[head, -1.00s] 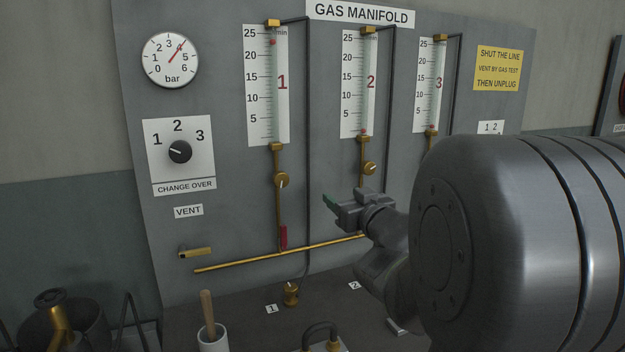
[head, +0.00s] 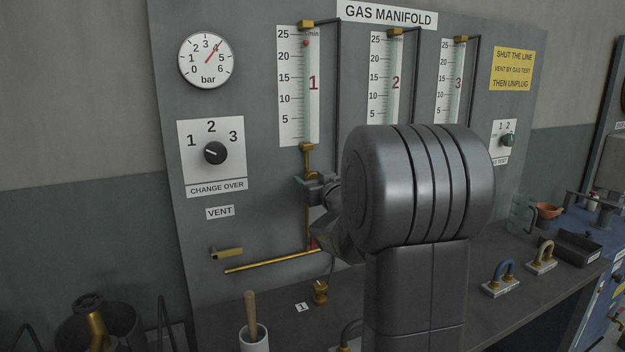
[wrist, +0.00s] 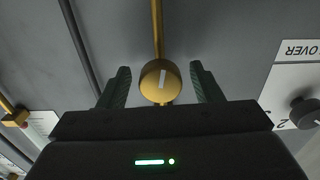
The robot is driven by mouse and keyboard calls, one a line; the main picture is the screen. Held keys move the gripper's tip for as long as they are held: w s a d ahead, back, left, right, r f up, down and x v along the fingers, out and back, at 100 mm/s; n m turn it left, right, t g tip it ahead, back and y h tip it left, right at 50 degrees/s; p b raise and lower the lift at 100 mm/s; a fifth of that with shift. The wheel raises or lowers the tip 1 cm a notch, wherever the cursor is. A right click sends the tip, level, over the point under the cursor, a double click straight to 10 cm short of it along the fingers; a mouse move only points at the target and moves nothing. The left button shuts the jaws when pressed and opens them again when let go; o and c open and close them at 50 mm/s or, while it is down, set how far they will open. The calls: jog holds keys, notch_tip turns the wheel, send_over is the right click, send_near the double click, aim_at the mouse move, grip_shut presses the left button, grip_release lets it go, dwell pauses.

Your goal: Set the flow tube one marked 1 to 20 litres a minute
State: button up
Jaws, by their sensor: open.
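Flow tube one (head: 299,90), a white scale with a red 1, stands on the panel. Its red float (head: 306,43) is near the top, between 20 and 25, at roughly 23. Its brass valve knob (wrist: 160,82) shows in the wrist view, its white line nearly upright there. My gripper (wrist: 160,70) is open, with one dark green finger on each side of the knob and gaps showing between. In the head view my gripper (head: 303,182) is below tube one, and it and my arm hide the knob.
Tubes two (head: 384,80) and three (head: 450,80) are to the right. The change-over dial (head: 215,153) is to the left. A brass pipe (head: 270,262) runs below. A cup with a wooden handle (head: 252,338) and a brass fitting (head: 320,292) stand on the bench.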

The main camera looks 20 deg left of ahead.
jog(key=shift+w+a, duration=0.1)
jog(key=shift+a, duration=0.05)
jog(key=shift+c, duration=0.5)
jog(key=c, duration=0.9)
jog(key=n+b, duration=0.2)
jog(key=b, duration=0.1)
jog(key=shift+f, duration=0.25)
jog(key=shift+r+n+b, duration=0.1)
jog(key=shift+n+b, duration=0.5)
jog(key=shift+n, duration=0.5)
jog(key=shift+r+n, duration=0.15)
jog(key=shift+n, duration=0.25)
jog(key=o, duration=1)
